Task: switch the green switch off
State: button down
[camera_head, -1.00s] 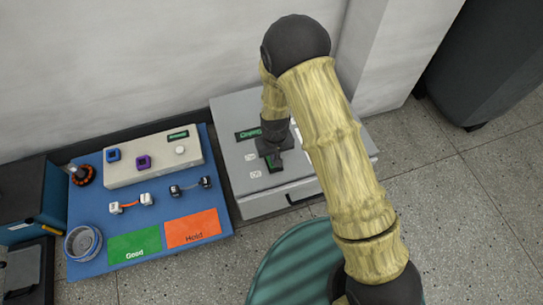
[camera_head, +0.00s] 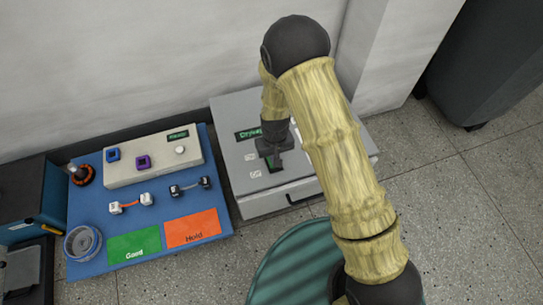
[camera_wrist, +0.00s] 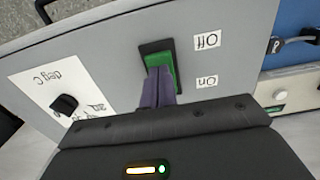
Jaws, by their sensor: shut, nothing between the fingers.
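The green switch (camera_wrist: 160,62) is a green rocker in a black frame on the top of a grey box (camera_head: 236,182). In the wrist view an "Off" label (camera_wrist: 207,41) and an "On" label (camera_wrist: 207,81) lie to its right. My gripper (camera_wrist: 158,92) is shut and empty, its fingertips over the "On"-side end of the rocker; I cannot tell whether they touch it. The gripper hides that end of the rocker. In the head view the switch (camera_head: 276,167) shows just below my gripper (camera_head: 272,160).
The grey box also has a dark knob (camera_wrist: 64,105) on a white panel, a green display (camera_head: 248,134) and a front handle. A blue board (camera_head: 82,215) with a beige panel, small connectors and green and orange cards lies to the left.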

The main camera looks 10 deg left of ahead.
jog(key=shift+f+b, duration=0.4)
jog(key=shift+f, duration=0.45)
dwell(0.5)
jog(key=shift+r+p, duration=3.45)
jog(key=shift+r, duration=0.15)
